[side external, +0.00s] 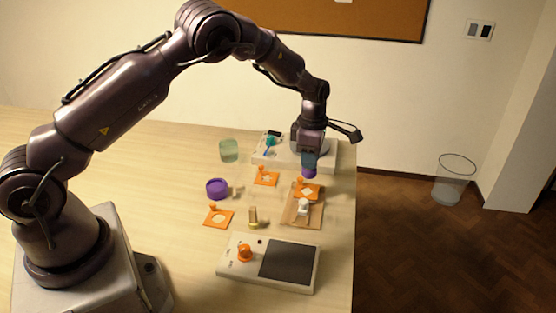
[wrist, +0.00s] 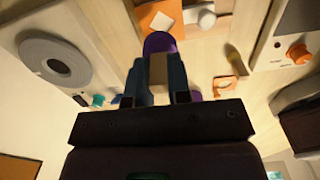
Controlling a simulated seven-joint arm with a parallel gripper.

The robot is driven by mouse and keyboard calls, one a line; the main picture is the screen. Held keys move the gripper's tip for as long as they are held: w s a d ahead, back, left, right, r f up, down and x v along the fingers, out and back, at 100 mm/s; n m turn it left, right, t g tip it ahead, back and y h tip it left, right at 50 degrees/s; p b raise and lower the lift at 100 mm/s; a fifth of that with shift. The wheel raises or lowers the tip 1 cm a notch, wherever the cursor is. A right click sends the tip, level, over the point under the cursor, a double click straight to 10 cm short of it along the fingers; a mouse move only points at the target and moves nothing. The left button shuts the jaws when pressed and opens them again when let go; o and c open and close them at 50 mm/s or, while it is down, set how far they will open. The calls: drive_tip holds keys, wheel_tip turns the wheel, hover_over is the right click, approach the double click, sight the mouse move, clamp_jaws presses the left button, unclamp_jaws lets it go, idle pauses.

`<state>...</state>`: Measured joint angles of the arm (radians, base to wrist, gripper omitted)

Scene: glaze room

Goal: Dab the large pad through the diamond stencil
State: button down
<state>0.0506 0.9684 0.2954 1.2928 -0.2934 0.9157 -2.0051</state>
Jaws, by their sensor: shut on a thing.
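My gripper (side external: 309,160) is shut on the large pad (side external: 309,173), which has a purple face pointing down. In the wrist view the pad's tan handle (wrist: 158,68) sits between my two fingers (wrist: 158,88), with the purple pad (wrist: 160,42) beyond it. The diamond stencil (side external: 297,186) is an orange plate with a pale diamond-shaped opening, lying at the far end of a tan board. The pad is held above and just behind it, apparently clear of it. An orange plate also shows partly in the wrist view (wrist: 150,14).
A white knobbed object (side external: 303,206) stands on the tan board (side external: 290,219) against the stencil. Two other orange stencils (side external: 261,181) (side external: 209,219), a purple dish (side external: 217,189), a small yellow-based pad (side external: 253,220) and a green glass (side external: 228,151) stand left. A device (side external: 229,272) lies in front.

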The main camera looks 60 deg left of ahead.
sight(308, 175)
drive_tip(key=shift+s+f+n, duration=0.1)
drive_tip(key=shift+s+n, duration=0.05)
drive_tip(key=shift+n, duration=0.15)
drive_tip(key=shift+f, duration=1.95)
drive_tip(key=shift+f, duration=0.6)
drive_tip(key=shift+r, duration=2.5)
